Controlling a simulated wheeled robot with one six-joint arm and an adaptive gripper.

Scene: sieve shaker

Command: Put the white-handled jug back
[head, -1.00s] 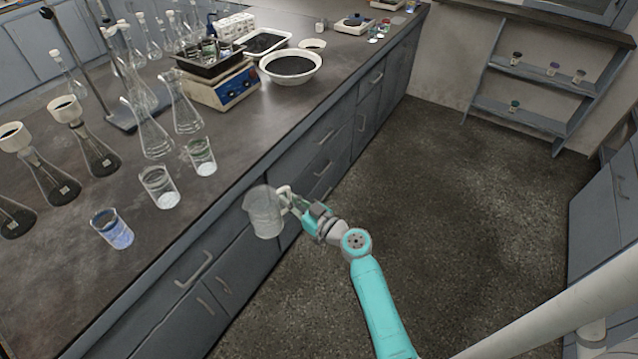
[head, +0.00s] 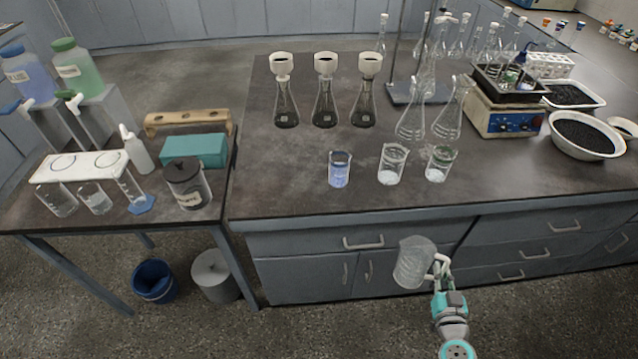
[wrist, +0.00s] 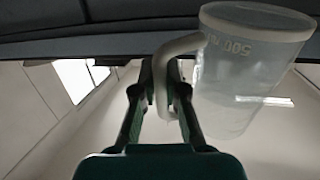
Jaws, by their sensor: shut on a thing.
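The white-handled jug (head: 414,262) is a translucent, frosted vessel held in front of the long bench's drawers, below the level of the bench top. My gripper (head: 441,268) is shut on its white handle, with the jug's body to the left of the fingers. In the wrist view the jug (wrist: 247,75) hangs to the right of my gripper (wrist: 163,85), and a "500" mark shows on its side. The handle lies between the two fingers. The jug looks slightly tilted in the head view and appears empty.
Bins stand on the floor between.

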